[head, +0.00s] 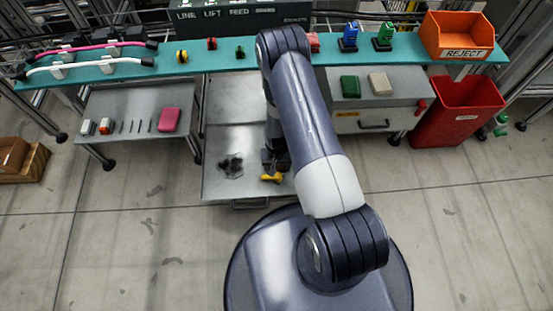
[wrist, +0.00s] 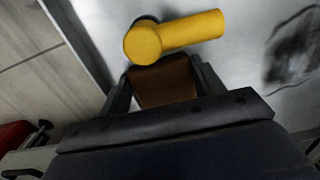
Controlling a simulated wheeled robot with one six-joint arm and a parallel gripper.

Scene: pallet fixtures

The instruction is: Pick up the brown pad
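The brown pad (wrist: 163,82) shows in the wrist view between the two fingers of my gripper (wrist: 162,86). The fingers stand apart, one on each side of the pad, close to its edges. I cannot tell whether they press on it. In the head view my gripper (head: 275,160) is low over the grey lower shelf (head: 225,185), and the pad is hidden behind my arm. A yellow elbow-shaped piece (wrist: 175,34) lies just beyond the pad; it also shows in the head view (head: 271,177).
A dark smudge (wrist: 293,47) marks the shelf. A teal shelf (head: 228,57) runs above, with small parts on it. A drawer unit (head: 375,110) and a red bin (head: 457,112) stand right. A pink block (head: 170,119) lies on the left table. Floor in front is clear.

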